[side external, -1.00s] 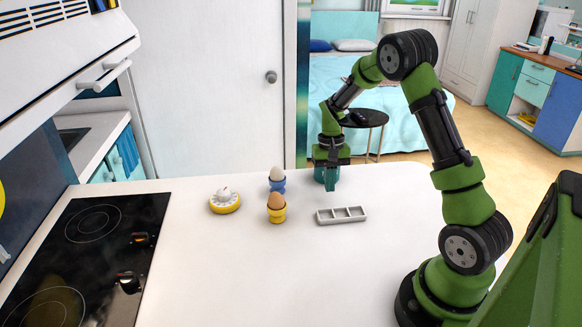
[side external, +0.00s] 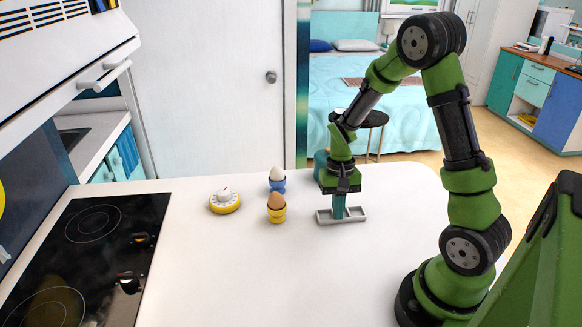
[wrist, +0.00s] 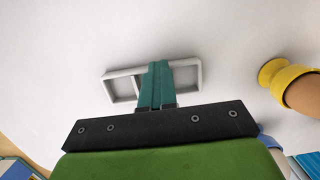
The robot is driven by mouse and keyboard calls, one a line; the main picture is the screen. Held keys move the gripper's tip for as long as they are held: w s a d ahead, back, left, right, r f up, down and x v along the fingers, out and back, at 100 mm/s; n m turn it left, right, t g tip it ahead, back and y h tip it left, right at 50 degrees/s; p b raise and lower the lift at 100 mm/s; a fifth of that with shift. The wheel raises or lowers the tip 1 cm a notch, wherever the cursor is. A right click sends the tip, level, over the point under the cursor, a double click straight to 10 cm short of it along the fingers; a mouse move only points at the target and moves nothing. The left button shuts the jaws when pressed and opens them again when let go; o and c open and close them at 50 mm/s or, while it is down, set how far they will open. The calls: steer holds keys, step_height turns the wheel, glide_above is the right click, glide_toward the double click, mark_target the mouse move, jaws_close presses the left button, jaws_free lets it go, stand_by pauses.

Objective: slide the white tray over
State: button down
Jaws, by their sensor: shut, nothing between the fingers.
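The white tray (side external: 326,217) is a small rectangular tray with compartments, lying flat on the white counter. It also shows in the wrist view (wrist: 123,88), partly covered by my fingers. My gripper (side external: 339,214) is shut and empty, pointing down at the middle of the tray. In the wrist view my teal fingers (wrist: 157,68) are pressed together and overlap the tray's middle. I cannot tell whether the fingertips touch the tray or stay just above it.
Left of the tray stand a brown egg in a yellow cup (side external: 276,214) and a white egg in a blue cup (side external: 277,185). A yellow and white timer (side external: 225,201) is further left, then the black cooktop (side external: 90,255). The counter's front (side external: 270,285) is clear.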

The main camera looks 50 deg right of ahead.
steer(key=shift+f, duration=0.3)
steer(key=w+d, duration=0.7)
steer(key=d, duration=0.1)
steer(key=shift+w, duration=0.25)
steer(key=shift+a+r, duration=0.1)
steer(key=shift+r, duration=0.65)
step_height(320, 180, up, 16)
steer(key=w+d+f, duration=0.1)
steer(key=w+d, duration=0.1)
steer(key=s+a+r+n+t, duration=0.2)
steer(key=s+a, duration=0.6)
steer(key=a, duration=0.4)
steer(key=s+a+r+n+t, duration=0.3)
steer(key=s+a+t, duration=0.3)
steer(key=a, duration=0.6)
steer(key=shift+s+r+t+y, duration=0.3)
steer(key=shift+s+r, duration=0.55)
steer(key=shift+s, duration=0.1)
